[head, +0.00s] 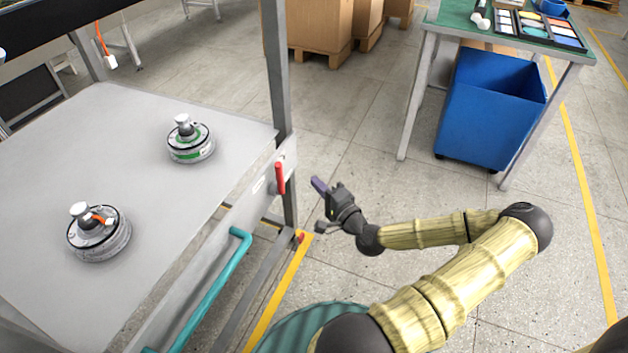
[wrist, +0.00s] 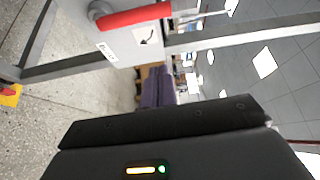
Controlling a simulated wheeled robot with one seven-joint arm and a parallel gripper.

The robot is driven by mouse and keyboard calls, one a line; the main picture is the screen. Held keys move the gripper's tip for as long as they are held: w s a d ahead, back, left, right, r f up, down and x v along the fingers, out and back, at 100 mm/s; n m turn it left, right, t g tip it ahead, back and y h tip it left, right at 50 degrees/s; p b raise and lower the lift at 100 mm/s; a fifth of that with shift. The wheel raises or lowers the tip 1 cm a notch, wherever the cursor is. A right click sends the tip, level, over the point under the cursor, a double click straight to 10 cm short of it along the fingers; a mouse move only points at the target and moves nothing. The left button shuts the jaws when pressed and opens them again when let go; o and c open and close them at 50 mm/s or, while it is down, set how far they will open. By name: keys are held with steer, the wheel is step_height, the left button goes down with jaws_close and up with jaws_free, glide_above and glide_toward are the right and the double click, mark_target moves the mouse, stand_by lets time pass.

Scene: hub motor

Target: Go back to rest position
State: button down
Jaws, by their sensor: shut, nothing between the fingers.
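My gripper (head: 319,185) is in the middle of the head view, over the floor just right of the grey table's front corner. Its purple fingers are shut and empty, pointing up and to the left. In the wrist view the purple fingers (wrist: 158,88) show together beyond the dark gripper body. My arm is bent, with its elbow out to the right. Two hub motors stand upright on the grey table (head: 130,130): one with a green band (head: 190,142) toward the back and one with an orange part (head: 97,232) toward the front. My gripper is apart from both.
A red handle (head: 280,178) on the table's side and a grey post (head: 277,70) are close left of my gripper. A teal rail (head: 212,285) runs along the table edge. A blue bin (head: 490,108) stands under a green-topped table (head: 455,18). Floor between is clear.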

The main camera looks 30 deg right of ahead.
steer(key=s+a+f+n+g+y, duration=0.35)
steer(key=a+f+n+g, duration=0.55)
steer(key=a+n+g, duration=0.3)
steer(key=s+a+r+n+g+h+p, duration=0.1)
steer(key=s+a+r+n+g+h, duration=0.25)
steer(key=r, duration=0.65)
steer(key=s+a+r+n+h, duration=0.1)
steer(key=s+a+r+n, duration=0.1)
steer(key=s+a+r, duration=0.5)
steer(key=w+d+r+p, duration=0.1)
steer(key=w+r+p, duration=0.2)
steer(key=r+p, duration=2.9)
step_height(320, 180, up, 2)
steer(key=shift+w+r, duration=0.15)
steer(key=shift+r, duration=0.1)
